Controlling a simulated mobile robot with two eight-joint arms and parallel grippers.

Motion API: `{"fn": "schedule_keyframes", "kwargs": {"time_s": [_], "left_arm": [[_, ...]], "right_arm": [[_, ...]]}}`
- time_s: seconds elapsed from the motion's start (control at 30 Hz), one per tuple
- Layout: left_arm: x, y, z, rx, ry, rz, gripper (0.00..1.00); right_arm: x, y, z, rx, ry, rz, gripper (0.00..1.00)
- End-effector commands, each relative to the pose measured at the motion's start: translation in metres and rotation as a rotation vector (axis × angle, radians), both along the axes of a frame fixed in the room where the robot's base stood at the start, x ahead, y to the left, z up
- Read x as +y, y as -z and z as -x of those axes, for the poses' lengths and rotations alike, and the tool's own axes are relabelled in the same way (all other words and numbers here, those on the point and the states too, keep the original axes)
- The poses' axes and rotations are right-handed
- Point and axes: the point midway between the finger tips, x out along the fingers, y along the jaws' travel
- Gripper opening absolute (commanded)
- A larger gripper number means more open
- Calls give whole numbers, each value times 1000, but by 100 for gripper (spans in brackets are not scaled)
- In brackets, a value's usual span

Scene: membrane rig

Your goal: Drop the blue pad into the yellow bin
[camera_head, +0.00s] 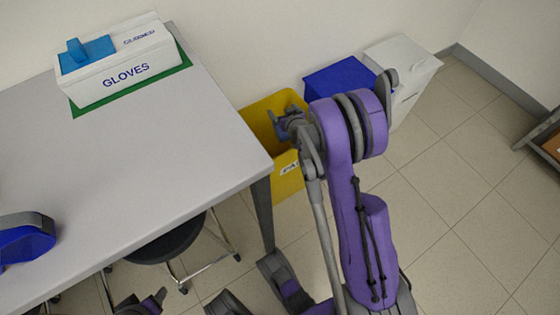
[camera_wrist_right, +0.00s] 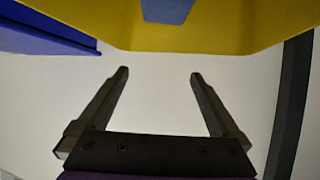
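The yellow bin (camera_head: 262,112) stands on the floor past the table's right corner; its wall also fills the top of the right wrist view (camera_wrist_right: 225,25). My right gripper (camera_head: 281,124) is over the bin's opening in the head view. In the right wrist view (camera_wrist_right: 158,75) its two fingers stand wide apart with nothing between them. A flat blue-grey patch (camera_wrist_right: 167,9), perhaps the blue pad, shows against the yellow at the top of that view; I cannot tell how it lies. My right arm hides part of the bin. My left gripper cannot be made out.
A blue bin (camera_head: 338,78) and a white bin (camera_head: 408,60) stand right of the yellow one. The table (camera_head: 150,160) bears a GLOVES box (camera_head: 120,75) with a blue glove on top, and a blue-and-grey device (camera_head: 25,238). A dark stool (camera_head: 170,243) is below it.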

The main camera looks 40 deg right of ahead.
Motion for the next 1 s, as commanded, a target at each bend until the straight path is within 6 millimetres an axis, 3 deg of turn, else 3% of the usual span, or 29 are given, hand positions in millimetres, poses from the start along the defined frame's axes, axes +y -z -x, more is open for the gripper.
{"fn": "schedule_keyframes", "kwargs": {"time_s": [0.33, 0.73, 1.0], "left_arm": [[0, -3, 0, -1, 0, 0, 64], [0, -22, 3, -6, 0, 0, 64], [0, -26, 4, -7, 0, 0, 64]], "right_arm": [[3, -5, 8, 0, 0, 0, 100], [27, -43, 70, 0, 0, 0, 100], [35, -52, 88, 0, 0, 0, 100]]}}
